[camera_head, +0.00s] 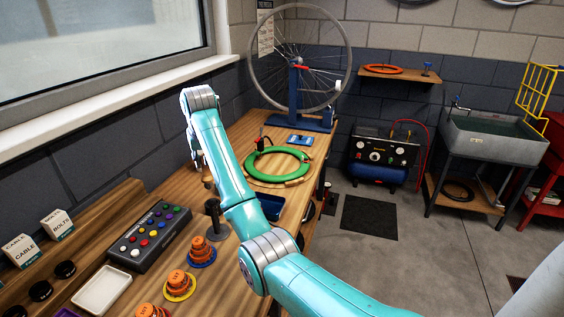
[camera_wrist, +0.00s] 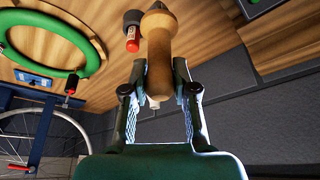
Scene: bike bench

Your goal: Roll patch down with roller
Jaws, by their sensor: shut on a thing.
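In the wrist view, my gripper (camera_wrist: 156,72) is shut on a wooden-handled tool (camera_wrist: 158,45), which looks like the roller. Its pale tip points toward the palm, and its rolling end cannot be made out. In the head view, my gripper (camera_head: 197,158) is left of the upper arm link, low over the bench and partly hidden. The green inner tube (camera_head: 249,163) lies as a ring on the bench, to the right of my gripper. It also shows at upper left in the wrist view (camera_wrist: 95,62). I cannot make out the patch.
A wheel (camera_head: 334,88) stands in a blue truing stand behind the tube. A small blue tray (camera_head: 270,206) lies beside my arm. A button box (camera_head: 148,236), orange stacks (camera_head: 178,281) and a white tray (camera_head: 101,289) fill the near bench. A dark wall borders the left.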

